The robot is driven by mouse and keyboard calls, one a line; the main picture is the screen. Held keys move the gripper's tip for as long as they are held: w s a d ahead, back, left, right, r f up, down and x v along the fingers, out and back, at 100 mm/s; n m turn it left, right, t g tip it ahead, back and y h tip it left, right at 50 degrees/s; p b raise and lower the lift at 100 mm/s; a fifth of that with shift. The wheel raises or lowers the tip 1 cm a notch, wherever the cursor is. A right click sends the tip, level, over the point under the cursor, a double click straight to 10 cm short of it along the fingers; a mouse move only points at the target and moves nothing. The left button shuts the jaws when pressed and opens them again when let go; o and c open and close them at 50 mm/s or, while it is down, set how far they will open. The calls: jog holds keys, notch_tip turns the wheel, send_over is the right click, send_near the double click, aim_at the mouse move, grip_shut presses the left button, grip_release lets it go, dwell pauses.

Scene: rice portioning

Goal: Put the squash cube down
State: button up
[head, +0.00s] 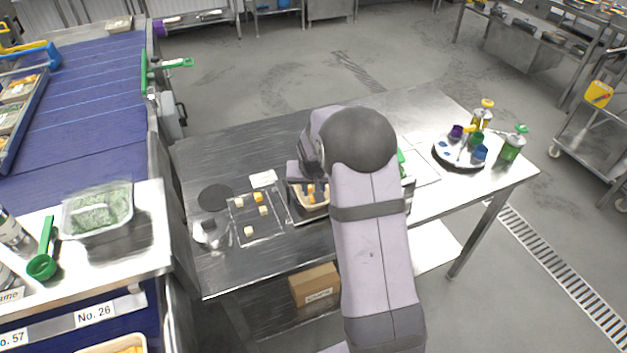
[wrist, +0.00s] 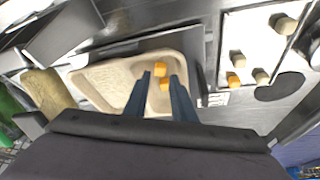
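My gripper (wrist: 160,76) is over a pale tray (wrist: 108,78) whose floor looks covered with rice. Its two fingers stand apart. Two orange squash cubes are in the tray: a far cube (wrist: 159,69) just past the fingertips and a near cube (wrist: 165,84) between the fingers. The near cube looks close to the right finger, with a gap to the left one. Contact with the tray floor is hard to judge. In the head view the tray (head: 314,208) shows beside my arm, with orange pieces in it; my arm hides much of the fingers.
A square board (wrist: 268,50) holds several cubes, one orange (wrist: 232,79) and the others pale. A round palette with cups (head: 460,152) and bottles stand at the table's right. The table front is clear.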

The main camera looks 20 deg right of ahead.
jog(key=b+v, duration=0.1)
jog(key=v, duration=0.7)
jog(key=shift+r+b, duration=0.15)
jog(key=shift+b, duration=0.15)
jog(key=shift+s, duration=0.1)
jog(key=s+a+f+n+g, duration=0.1)
jog(key=s+a, duration=0.2)
jog(key=s, duration=0.6)
jog(key=s+a+f+n+g+y, duration=0.1)
jog(key=s+a, duration=0.3)
jog(key=s, duration=0.5)
jog(key=s+a+f+n+g, duration=0.2)
jog(key=s+a, duration=0.1)
jog(key=s, duration=0.6)
jog(key=shift+a+f+y, duration=0.2)
jog(key=shift+f+y, duration=0.15)
jog(key=shift+y, duration=0.05)
